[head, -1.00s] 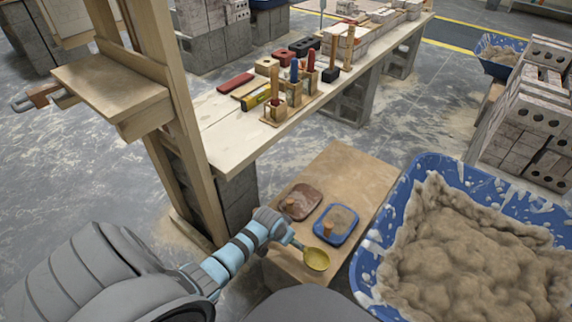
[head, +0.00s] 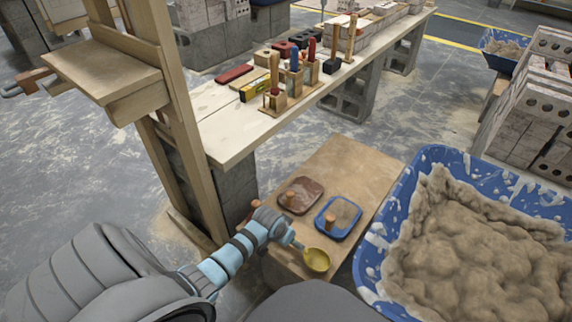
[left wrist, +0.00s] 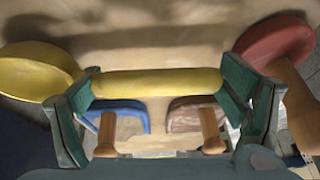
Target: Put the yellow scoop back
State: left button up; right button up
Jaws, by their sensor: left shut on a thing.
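The yellow scoop (head: 318,261) has a round bowl and is over the front part of the low wooden table (head: 345,160). My left gripper (head: 292,243) is shut on it. In the left wrist view, the scoop's yellow handle (left wrist: 158,83) lies across between the green pads of my left gripper (left wrist: 160,100), and its bowl (left wrist: 35,72) sticks out at the left. Whether the scoop touches the table is unclear. My right gripper is not in view.
A brown board (head: 300,193) and a blue-edged board (head: 338,218), each with a wooden handle, lie on the low table. A red round tool (left wrist: 275,40) is close to my left gripper. A blue mortar tub (head: 400,205) stands right. A tool bench (head: 235,140) stands behind.

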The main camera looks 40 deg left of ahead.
pick_arm(q)
jog(key=shift+f, duration=0.35)
dwell(0.4)
jog(key=o, duration=1.7)
jog(key=v, duration=1.2)
